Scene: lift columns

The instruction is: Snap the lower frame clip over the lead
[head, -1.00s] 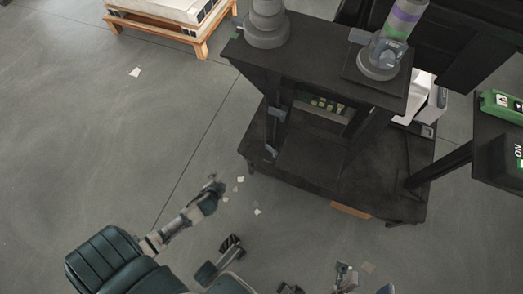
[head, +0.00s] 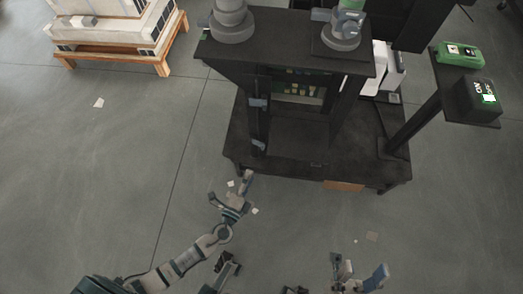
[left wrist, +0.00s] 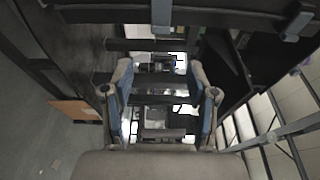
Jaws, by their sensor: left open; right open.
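The lower frame clip (head: 258,146) is a small grey-blue piece low on the left post of the black stand. A similar upper clip (head: 258,103) sits above it on the same post. I cannot make out the lead in either view. My left gripper (head: 232,190) is open and empty, in front of the stand's base and below the lower clip, apart from it. In the left wrist view my left gripper (left wrist: 160,80) shows two spread fingers with dark frame bars beyond. My right gripper (head: 358,274) is open and empty at the bottom, right of centre.
The black stand's base (head: 365,162) juts toward me. Grey columns (head: 232,22) rise from its top. A side shelf at right carries a green device (head: 460,52) and a black box (head: 478,98). A wooden pallet (head: 160,66) stands back left. The floor at left is mostly clear.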

